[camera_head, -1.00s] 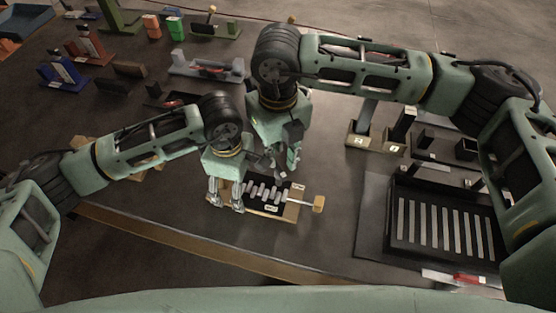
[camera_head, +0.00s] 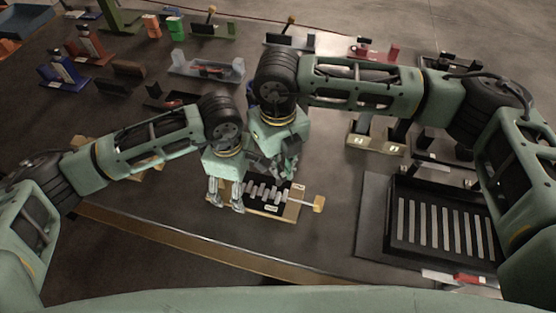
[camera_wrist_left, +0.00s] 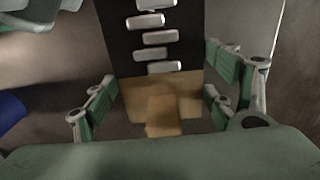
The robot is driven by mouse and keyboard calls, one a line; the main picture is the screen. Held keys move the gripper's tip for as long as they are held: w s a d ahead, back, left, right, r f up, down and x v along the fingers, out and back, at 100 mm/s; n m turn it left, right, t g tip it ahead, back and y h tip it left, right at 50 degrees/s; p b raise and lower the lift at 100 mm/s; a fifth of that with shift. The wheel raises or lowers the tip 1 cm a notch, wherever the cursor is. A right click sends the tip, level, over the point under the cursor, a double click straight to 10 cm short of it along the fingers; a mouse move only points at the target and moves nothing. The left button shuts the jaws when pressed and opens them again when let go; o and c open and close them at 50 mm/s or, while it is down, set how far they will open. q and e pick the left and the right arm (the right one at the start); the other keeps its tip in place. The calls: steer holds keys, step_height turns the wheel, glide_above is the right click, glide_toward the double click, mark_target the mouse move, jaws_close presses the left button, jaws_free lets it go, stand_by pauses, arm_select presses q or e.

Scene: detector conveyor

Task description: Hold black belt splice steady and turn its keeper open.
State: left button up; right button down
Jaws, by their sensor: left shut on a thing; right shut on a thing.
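The black belt splice (camera_head: 254,206), a dark strip with a row of silver bars, lies on a tan board (camera_head: 291,213). A pale rod with a tan knob (camera_head: 318,204) sticks out at its right end; I cannot tell whether this is the keeper. My left gripper (camera_head: 226,202) is shut across the left end of the splice's board; the left wrist view shows its fingers on either side of the tan end (camera_wrist_left: 190,88). My right gripper (camera_head: 282,176) is shut at the far side of the splice, near its middle; its fingers hide what they hold.
A black slotted tray (camera_head: 397,218) stands to the right on a dark mat. Upright blocks (camera_head: 362,130) stand behind it. A clear tray (camera_head: 207,70) and colored fixtures lie at the back left. The table's front edge (camera_head: 170,235) runs close before the splice.

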steer(key=shift+n, duration=1.6)
steer(key=c, duration=2.2)
jaws_free()
steer(key=shift+o, duration=0.2)
steer(key=shift+m, duration=1)
steer(key=shift+r+m, duration=0.2)
steer(key=shift+m, duration=0.4)
step_height(320, 180, up, 12)
steer(key=shift+f, duration=0.2)
